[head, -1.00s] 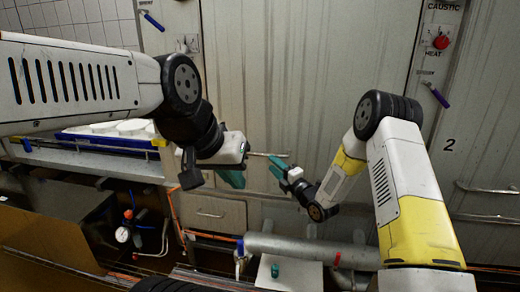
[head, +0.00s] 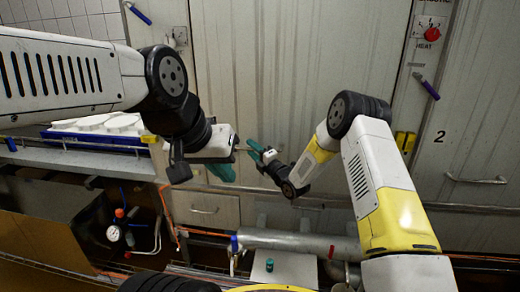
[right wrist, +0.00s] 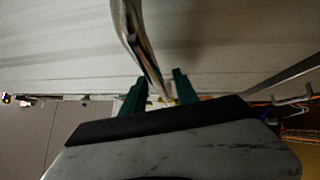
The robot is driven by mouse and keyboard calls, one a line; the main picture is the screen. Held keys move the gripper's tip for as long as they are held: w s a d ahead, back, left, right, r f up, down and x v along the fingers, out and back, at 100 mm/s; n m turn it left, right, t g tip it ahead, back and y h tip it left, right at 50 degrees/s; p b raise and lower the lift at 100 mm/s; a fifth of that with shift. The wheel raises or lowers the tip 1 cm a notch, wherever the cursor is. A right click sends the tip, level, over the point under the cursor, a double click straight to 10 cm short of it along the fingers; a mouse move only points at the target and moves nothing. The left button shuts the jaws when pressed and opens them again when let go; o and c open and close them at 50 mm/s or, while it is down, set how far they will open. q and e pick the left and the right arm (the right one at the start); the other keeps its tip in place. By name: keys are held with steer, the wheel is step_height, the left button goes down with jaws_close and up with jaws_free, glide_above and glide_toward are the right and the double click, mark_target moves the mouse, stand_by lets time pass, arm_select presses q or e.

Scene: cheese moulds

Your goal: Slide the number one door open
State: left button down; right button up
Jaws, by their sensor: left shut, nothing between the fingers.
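A wide pale grey sliding door (head: 300,75) fills the middle of the head view. No number one shows on it. Its horizontal bar handle (head: 243,148) is partly hidden by my grippers. My left gripper (head: 221,172) is shut and empty, just left of and below the handle. My right gripper (head: 258,155) is at the handle, its teal fingers apart. In the right wrist view a metal bar (right wrist: 137,38) runs down between the separated fingers of that gripper (right wrist: 158,92). I cannot tell whether the fingers touch the bar.
A door marked 2 (head: 465,110) with its own handle (head: 476,180) stands at the right. A post with a red knob (head: 432,33) separates the doors. A blue-edged tray of white moulds (head: 95,137) is at the left. Pipes (head: 300,243) and a pressure gauge (head: 113,232) lie low in front.

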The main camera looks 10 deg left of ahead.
jaws_close()
stand_by(1.3)
